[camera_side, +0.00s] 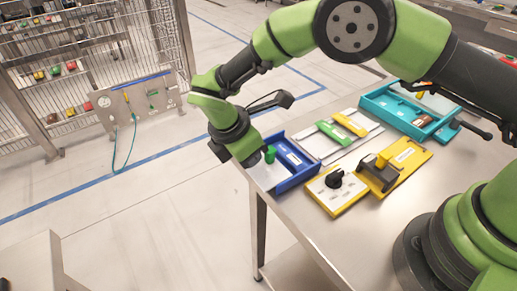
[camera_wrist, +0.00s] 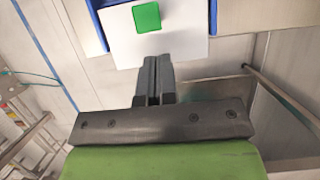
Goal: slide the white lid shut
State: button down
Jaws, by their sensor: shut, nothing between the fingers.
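The white lid (camera_side: 265,178) lies in the blue box (camera_side: 297,178) at the table's near-left edge. A green knob (camera_side: 270,154) stands on the lid and also shows in the wrist view (camera_wrist: 147,17). In the wrist view the lid (camera_wrist: 190,45) sits between two blue side walls (camera_wrist: 213,18) and sticks out past their ends toward my gripper. My gripper (camera_wrist: 155,60) is shut and empty, its fingertips at the lid's outer edge. I cannot tell whether they touch it. In the side view the fingertips are largely hidden behind the lid and wrist.
Beside the box lie a white panel with a green handle (camera_side: 333,134) and a yellow handle (camera_side: 350,124), a yellow-framed dial panel (camera_side: 322,197), a yellow plate (camera_side: 408,156) and a teal tray (camera_side: 383,112). The floor left of the table is open.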

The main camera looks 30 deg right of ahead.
jog(key=shift+d, duration=1)
jog(key=d, duration=0.8)
jog(key=shift+d, duration=0.15)
